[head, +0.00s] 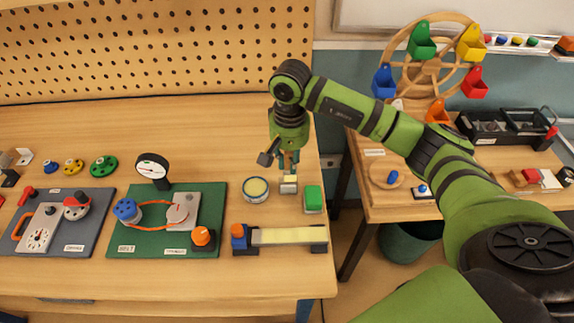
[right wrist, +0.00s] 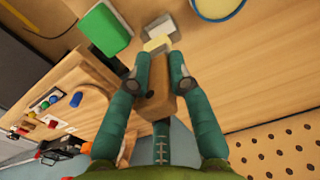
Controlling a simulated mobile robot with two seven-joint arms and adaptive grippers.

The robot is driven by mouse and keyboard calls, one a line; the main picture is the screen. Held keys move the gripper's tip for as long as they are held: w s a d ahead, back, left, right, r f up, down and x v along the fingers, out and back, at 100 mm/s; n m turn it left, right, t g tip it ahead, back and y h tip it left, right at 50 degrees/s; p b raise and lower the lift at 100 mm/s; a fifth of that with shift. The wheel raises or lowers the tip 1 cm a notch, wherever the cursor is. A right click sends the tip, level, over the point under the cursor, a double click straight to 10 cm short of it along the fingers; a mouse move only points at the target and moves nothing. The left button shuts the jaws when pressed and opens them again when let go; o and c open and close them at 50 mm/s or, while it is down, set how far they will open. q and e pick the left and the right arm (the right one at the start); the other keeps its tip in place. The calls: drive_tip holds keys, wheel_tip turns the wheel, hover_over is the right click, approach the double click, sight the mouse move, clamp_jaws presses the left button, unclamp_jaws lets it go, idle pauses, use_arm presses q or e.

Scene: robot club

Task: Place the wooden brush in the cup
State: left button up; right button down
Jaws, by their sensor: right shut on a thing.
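My right gripper (head: 289,163) is shut on a brown wooden piece, the wooden brush (right wrist: 158,92), which shows between the green fingers in the right wrist view. A pale yellow part shows at its far end, perhaps the bristles. In the head view the fingers hide most of the brush. They are just behind a small grey-white block (head: 289,187), also in the right wrist view (right wrist: 162,27); I cannot tell whether the brush touches it. A round blue-rimmed container (head: 255,190), pale yellow inside, is the most cup-like thing; it stands left of the gripper. My left gripper is not in view.
A green block (head: 313,198) stands right of the grey-white block, near the table's right edge. A pale strip on dark supports (head: 288,236) lies in front. A green board with a belt and knobs (head: 130,244) is left. Pegboard (head: 160,50) closes the back.

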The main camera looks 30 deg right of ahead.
sight(287, 172)
drive_tip(key=shift+w+a+f, duration=0.15)
drive_tip(key=shift+w, duration=0.05)
drive_tip(key=shift+f+p, duration=0.35)
wheel_tip(287, 172, down, 2)
drive_tip(key=shift+f+p, duration=0.25)
drive_tip(key=shift+p, duration=0.4)
drive_tip(key=shift+f, duration=0.45)
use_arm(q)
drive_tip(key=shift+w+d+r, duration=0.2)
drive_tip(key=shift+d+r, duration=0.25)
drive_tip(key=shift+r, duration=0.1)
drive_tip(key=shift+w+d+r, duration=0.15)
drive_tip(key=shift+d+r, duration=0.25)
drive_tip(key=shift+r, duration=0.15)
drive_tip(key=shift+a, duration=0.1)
use_arm(e)
drive_tip(key=shift+f+b, duration=0.2)
drive_tip(key=shift+b, duration=0.15)
drive_tip(key=c, duration=1.1)
unclamp_jaws()
drive_tip(key=shift+r, duration=0.1)
drive_tip(key=shift+c, duration=0.2)
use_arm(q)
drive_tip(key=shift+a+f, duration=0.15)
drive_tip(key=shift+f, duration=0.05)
